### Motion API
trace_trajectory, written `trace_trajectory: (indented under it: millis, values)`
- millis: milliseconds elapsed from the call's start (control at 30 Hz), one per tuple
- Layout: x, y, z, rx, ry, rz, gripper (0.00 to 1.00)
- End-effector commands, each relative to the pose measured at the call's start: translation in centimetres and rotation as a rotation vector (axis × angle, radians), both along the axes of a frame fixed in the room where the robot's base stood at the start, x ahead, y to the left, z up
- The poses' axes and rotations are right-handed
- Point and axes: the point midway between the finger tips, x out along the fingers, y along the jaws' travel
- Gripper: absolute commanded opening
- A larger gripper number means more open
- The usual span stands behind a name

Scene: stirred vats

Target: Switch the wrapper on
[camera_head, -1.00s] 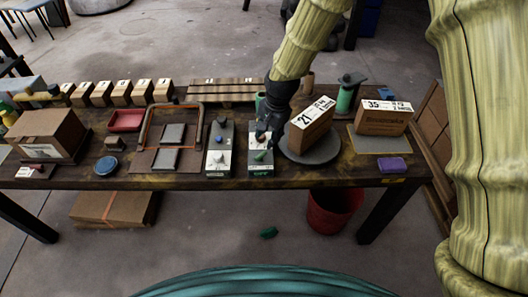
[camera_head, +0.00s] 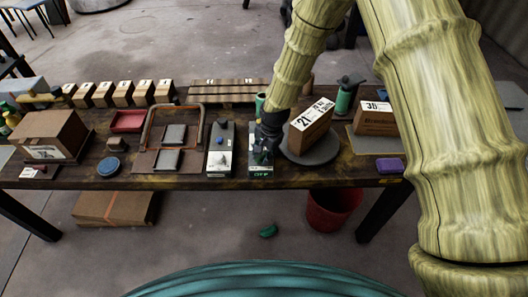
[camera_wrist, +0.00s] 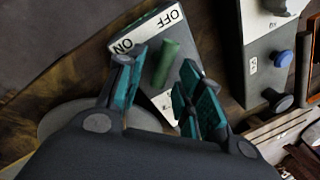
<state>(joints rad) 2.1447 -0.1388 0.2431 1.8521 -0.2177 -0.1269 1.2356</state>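The grey switch box (camera_head: 257,169) stands at the table's front edge, left of the round turntable (camera_head: 324,157) that bears a carton marked 21 (camera_head: 312,124). In the wrist view the box's white label (camera_wrist: 148,30) reads ON at left and OFF at right. A green lever (camera_wrist: 166,62) stands up from the box, its upper end nearer the OFF side. My gripper (camera_wrist: 157,72) is open, with one finger on each side of the lever; I cannot tell whether either touches it. In the head view my gripper (camera_head: 262,150) hides the lever.
A second box (camera_head: 220,158) with a blue knob stands close left of the switch box. A carton marked 35 (camera_head: 375,118) and a purple block (camera_head: 389,165) are to the right. A green bottle (camera_head: 345,97) stands behind. A red bin (camera_head: 332,210) is below the table.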

Motion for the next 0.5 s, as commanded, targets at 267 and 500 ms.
trace_trajectory:
  millis: [267,500]
  values:
    - [0.07,0.07,-0.61,0.000,0.000,0.000,0.36]
    - [0.08,0.06,-0.60,0.001,-0.001,0.000,0.23]
